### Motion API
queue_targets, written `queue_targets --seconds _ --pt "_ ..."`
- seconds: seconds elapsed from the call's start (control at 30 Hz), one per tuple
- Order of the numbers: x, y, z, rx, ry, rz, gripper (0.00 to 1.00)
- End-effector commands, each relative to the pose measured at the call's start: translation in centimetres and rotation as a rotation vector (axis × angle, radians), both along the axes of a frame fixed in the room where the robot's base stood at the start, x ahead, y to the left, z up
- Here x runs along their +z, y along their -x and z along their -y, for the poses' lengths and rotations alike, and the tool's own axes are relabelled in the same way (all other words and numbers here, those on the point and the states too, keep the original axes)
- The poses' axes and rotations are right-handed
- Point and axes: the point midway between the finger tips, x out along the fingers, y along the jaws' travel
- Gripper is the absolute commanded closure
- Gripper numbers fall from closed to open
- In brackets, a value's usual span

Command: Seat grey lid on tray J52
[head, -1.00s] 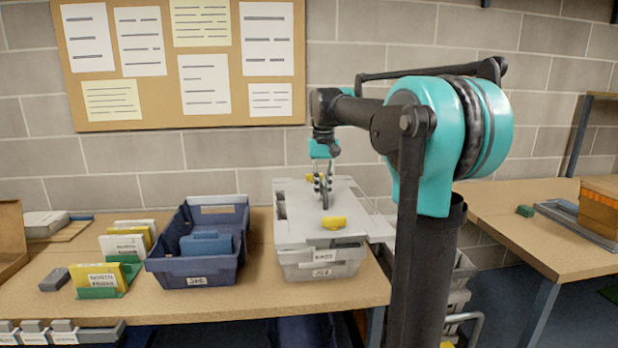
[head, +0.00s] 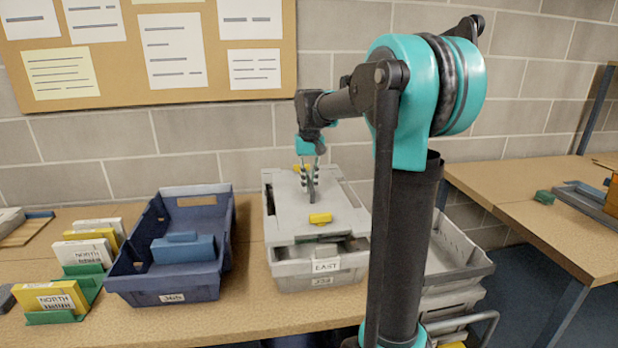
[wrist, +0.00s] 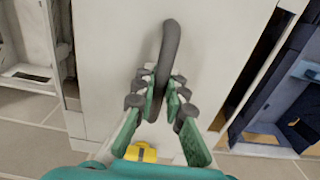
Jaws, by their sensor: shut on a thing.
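The grey lid (head: 288,225) is a flat plate with a dark bar handle and yellow clips (head: 320,218) at front and back. My gripper (head: 310,190) is shut on the handle, which also shows between the fingers (wrist: 160,100) in the wrist view. The lid lies over the grey tray (head: 300,284), labelled EAST with a smaller code label that is hard to read. The lid looks shifted toward the back left, and an opening shows at the tray's front. I cannot tell whether the lid touches the rim all round.
A blue tray (head: 128,287) holding a blue block (head: 183,248) stands close on the left. Green holders with yellow and white cards (head: 55,298) are further left. Grey bins (head: 455,268) stand at the right behind my arm. A brick wall and noticeboard are behind.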

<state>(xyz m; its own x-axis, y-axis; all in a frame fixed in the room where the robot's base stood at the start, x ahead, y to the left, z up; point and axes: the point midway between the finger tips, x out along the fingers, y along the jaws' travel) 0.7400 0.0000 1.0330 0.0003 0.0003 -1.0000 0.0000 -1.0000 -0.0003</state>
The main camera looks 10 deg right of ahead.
Motion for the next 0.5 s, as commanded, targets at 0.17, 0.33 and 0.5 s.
queue_targets --seconds 0.17,0.33,0.5 --pt "-1.8 0.0 0.0 0.0 0.0 0.0 1.0" --pt "-3.0 0.0 0.0 0.0 0.0 0.0 1.0" --pt "-3.6 0.0 0.0 0.0 0.0 0.0 1.0"
